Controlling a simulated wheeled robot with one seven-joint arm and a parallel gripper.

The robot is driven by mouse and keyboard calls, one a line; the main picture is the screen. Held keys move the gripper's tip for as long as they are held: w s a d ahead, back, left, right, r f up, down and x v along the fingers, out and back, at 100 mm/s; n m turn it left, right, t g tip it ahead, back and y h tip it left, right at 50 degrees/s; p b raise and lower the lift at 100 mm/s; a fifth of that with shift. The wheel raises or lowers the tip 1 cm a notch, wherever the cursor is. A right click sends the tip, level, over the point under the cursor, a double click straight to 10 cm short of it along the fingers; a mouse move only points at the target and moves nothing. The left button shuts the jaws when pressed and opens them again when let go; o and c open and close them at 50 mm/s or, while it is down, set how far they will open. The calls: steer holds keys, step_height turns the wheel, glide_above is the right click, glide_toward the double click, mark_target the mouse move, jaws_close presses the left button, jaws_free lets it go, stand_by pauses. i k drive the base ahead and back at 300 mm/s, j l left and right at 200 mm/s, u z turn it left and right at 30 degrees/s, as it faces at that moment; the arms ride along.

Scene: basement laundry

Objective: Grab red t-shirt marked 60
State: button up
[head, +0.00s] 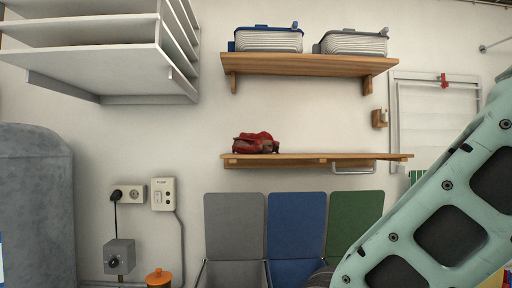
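A crumpled red cloth item (256,143) lies on the left part of the lower wooden shelf (310,157) in the head view. It may be the red t-shirt, but no mark 60 can be read on it. My pale green arm crosses the lower right of the picture. My gripper is not clearly visible in this view. The red item is apart from my arm, with nothing touching it from above.
An upper wooden shelf (305,65) holds two lidded boxes, one with a blue lid (268,40) and one grey (353,43). Grey (234,225), blue (297,225) and green (352,215) lidded bins stand below. White shelving (95,60) juts out at upper left. The lower shelf's middle is bare.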

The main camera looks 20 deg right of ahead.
mark_target(262, 142)
steer(key=i+j+z, duration=0.5)
steer(key=i+j, duration=0.2)
